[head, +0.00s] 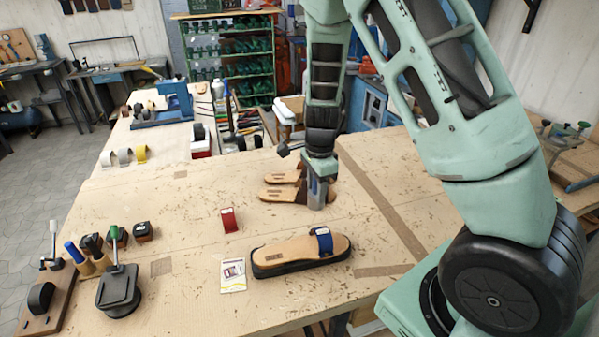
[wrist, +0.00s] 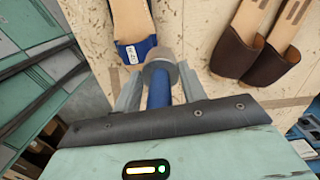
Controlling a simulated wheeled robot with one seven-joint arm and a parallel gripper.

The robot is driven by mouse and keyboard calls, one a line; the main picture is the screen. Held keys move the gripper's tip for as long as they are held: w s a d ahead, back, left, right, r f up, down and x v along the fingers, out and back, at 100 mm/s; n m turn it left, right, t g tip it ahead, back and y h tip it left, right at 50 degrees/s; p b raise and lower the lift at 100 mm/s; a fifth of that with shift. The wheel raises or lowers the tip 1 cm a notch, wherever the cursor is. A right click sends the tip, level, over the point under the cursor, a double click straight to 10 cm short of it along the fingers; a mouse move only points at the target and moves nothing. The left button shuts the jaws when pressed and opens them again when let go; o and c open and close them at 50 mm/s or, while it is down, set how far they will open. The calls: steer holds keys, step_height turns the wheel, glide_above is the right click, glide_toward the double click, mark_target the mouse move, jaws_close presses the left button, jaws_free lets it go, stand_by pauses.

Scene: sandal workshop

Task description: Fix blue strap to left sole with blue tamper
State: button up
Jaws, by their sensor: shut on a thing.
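My gripper (head: 318,181) is shut on the blue tamper. In the wrist view my gripper (wrist: 157,92) has its fingers on either side of the tamper's blue handle (wrist: 159,88); its grey head points away from the palm. The tan sole (head: 283,253) lies on a dark base on the bench, and it shows at the top of the wrist view (wrist: 129,16). The blue strap (head: 323,243) lies across its right end, with a small white label, and also shows in the wrist view (wrist: 134,52). The tamper is above the bench, behind the strap, apart from it in the head view.
A pair of brown-strapped sandals (head: 280,192) lies behind the sole, close to my gripper. A red block (head: 229,220) and a printed card (head: 233,275) lie left of the sole. Another blue-handled tool (head: 75,253) and a green-handled press (head: 117,285) stand at front left.

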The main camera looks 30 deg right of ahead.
mark_target(314, 202)
steer(key=shift+w+f, duration=0.15)
steer(key=shift+w, duration=0.25)
step_height(314, 202, down, 6)
steer(key=b, duration=0.6)
steer(key=shift+s, duration=0.1)
steer(key=shift+r, duration=0.2)
step_height(314, 202, down, 3)
steer(key=b, duration=0.2)
steer(key=shift+f+b, duration=0.2)
steer(key=shift+b, duration=0.1)
step_height(314, 202, up, 4)
steer(key=p, duration=0.4)
steer(key=shift+c, duration=0.4)
steer(key=shift+f, duration=0.2)
